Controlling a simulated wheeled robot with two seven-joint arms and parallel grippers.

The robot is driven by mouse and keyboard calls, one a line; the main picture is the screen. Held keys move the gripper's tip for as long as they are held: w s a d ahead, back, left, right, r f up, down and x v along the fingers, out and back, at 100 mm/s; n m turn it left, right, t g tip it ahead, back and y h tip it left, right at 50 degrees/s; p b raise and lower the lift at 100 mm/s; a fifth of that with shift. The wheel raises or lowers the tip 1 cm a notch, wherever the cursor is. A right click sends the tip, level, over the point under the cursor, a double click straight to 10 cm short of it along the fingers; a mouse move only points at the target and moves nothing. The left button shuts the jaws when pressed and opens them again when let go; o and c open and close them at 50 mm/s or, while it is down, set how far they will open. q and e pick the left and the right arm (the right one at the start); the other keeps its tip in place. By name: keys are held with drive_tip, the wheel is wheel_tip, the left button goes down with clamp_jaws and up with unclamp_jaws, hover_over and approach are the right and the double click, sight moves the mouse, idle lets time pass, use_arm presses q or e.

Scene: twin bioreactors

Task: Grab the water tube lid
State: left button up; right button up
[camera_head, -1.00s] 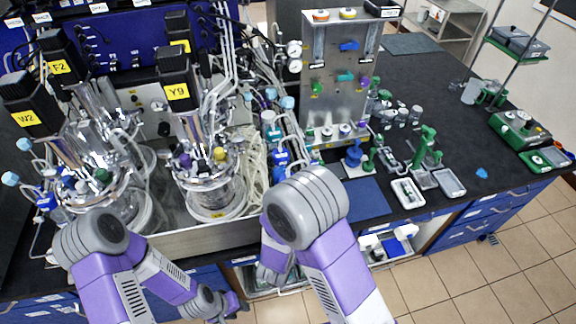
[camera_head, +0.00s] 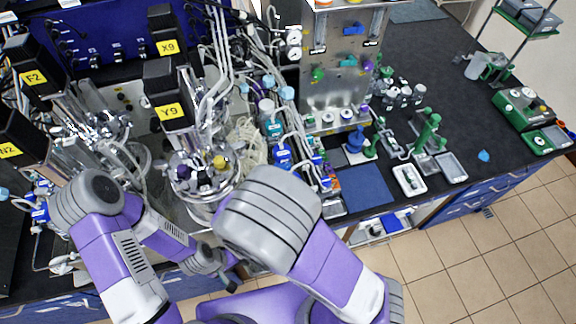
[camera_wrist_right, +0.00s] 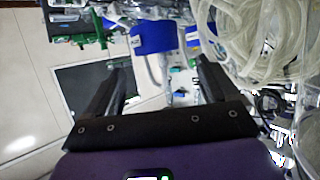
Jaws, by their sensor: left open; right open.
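I cannot tell for certain which part is the water tube lid. Light blue caps (camera_head: 287,93) stand on tubes beside the bioreactor, and blue fittings (camera_head: 281,156) sit below them. My left gripper (camera_head: 222,272) is in front of the bench, below the Y9 bioreactor (camera_head: 190,185), open and apart from it. My right gripper is hidden behind its own arm in the head view. In the right wrist view, its two dark fingers (camera_wrist_right: 160,78) are spread and empty. A blue block (camera_wrist_right: 152,37) with clear tubing lies beyond them.
A coil of clear tubing (camera_wrist_right: 265,40) is close to the right finger. A metal pump panel (camera_head: 336,85) stands right of the bioreactors. A dark blue mat (camera_head: 362,188) and white trays (camera_head: 409,180) lie near the front edge. The black benchtop (camera_head: 445,75) at back right is mostly clear.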

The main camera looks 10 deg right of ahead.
drive_tip(key=shift+x, duration=0.85)
drive_tip(key=w+d+f, duration=0.2)
drive_tip(key=shift+w+d+f, duration=0.3)
drive_tip(key=shift+f, duration=0.05)
drive_tip(key=shift+w+d+f, duration=0.15)
drive_tip(key=shift+w+d, duration=0.1)
drive_tip(key=shift+w, duration=0.1)
drive_tip(key=shift+s, duration=0.1)
drive_tip(key=c, duration=1)
